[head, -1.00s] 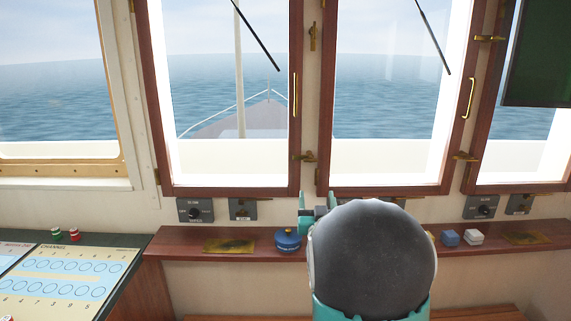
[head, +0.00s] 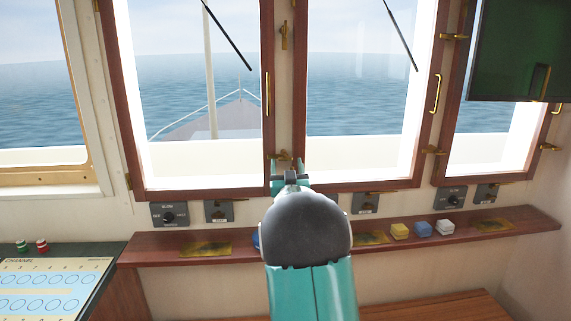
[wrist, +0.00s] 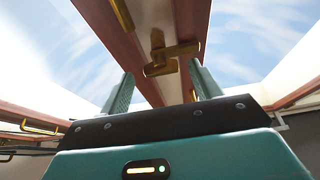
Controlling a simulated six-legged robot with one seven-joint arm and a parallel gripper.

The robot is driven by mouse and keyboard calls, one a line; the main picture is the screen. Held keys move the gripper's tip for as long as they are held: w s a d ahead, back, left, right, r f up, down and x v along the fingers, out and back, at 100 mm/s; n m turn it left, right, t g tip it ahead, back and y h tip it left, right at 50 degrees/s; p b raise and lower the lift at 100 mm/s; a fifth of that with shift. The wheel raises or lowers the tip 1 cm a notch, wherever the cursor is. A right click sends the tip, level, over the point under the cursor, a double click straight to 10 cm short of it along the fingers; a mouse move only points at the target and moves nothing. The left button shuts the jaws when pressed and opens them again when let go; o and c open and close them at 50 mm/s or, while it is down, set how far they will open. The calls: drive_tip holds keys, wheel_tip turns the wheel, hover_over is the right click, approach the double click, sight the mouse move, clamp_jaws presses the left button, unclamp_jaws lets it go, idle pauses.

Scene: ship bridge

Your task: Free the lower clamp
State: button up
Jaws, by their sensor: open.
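The lower clamp (head: 284,157) is a small brass piece on the post between the two middle windows. It also shows in the wrist view (wrist: 172,55) as a T-shaped brass bar lying across the post. My gripper (head: 289,172) is just below and in front of it. In the wrist view my gripper (wrist: 161,77) has its two teal fingers spread apart, with the clamp framed between and beyond their tips. I cannot tell whether either finger touches it. The upper clamp (head: 284,36) is higher on the same post.
A wooden shelf (head: 205,249) runs below the windows, with yellow, blue and white blocks (head: 422,229) at right. A brass handle (head: 267,94) is on the left window frame. More clamps (head: 433,152) are at right. A dark green panel (head: 515,55) hangs at upper right.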

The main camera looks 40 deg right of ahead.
drive_tip(key=shift+x, duration=0.8)
drive_tip(key=c, duration=1)
